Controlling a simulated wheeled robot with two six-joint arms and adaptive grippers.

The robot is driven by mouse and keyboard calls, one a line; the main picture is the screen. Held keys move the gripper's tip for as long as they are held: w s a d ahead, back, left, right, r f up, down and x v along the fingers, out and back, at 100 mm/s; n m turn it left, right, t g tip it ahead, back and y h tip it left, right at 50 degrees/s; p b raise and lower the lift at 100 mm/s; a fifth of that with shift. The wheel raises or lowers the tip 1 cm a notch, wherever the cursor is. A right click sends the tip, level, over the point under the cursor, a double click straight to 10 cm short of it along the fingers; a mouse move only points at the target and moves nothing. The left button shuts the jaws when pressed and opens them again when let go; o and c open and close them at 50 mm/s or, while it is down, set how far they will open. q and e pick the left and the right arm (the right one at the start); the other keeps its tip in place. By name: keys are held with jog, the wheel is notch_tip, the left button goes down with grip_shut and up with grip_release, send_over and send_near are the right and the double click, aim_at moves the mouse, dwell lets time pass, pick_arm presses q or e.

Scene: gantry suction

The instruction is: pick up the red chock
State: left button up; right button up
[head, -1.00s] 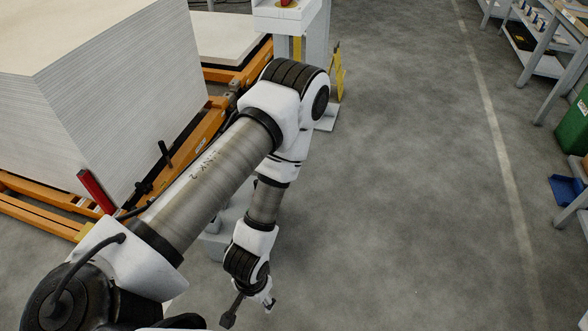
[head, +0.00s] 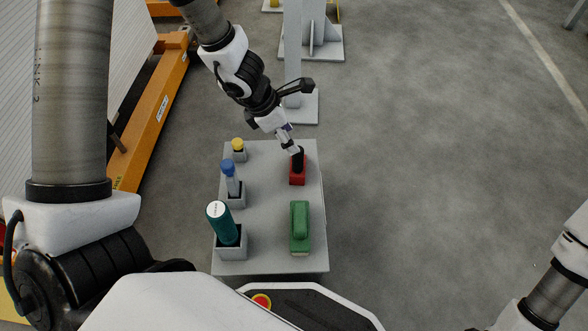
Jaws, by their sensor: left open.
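The red chock (head: 298,178) sits on the grey tray table (head: 268,235), toward its far right side. My left gripper (head: 293,150) reaches down from above and behind the chock, its fingers open at the chock's top. A dark upright piece stands at the top of the chock; I cannot tell whether it is a finger or a handle. Whether the fingers touch the chock is also unclear. My right arm shows at the lower right edge, but its gripper is out of view.
A green block (head: 300,228) lies nearer on the same table. Along its left side stand a teal bottle (head: 223,224), a blue-capped bottle (head: 232,180) and a yellow-topped item (head: 238,145) in grey holders. A grey post (head: 293,60) rises beyond. An orange frame (head: 150,115) stands left; floor is clear right.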

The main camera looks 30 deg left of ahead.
aim_at(300, 153)
pick_arm(q)
jog(key=b+x, duration=0.1)
jog(key=x, duration=0.1)
jog(key=b+x, duration=0.3)
jog(key=x, duration=0.2)
jog(key=shift+s+b, duration=0.35)
jog(key=shift+b, duration=0.05)
jog(key=shift+w+d+f, duration=0.2)
jog(key=shift+f, duration=0.1)
jog(key=shift+r, duration=0.2)
grip_shut()
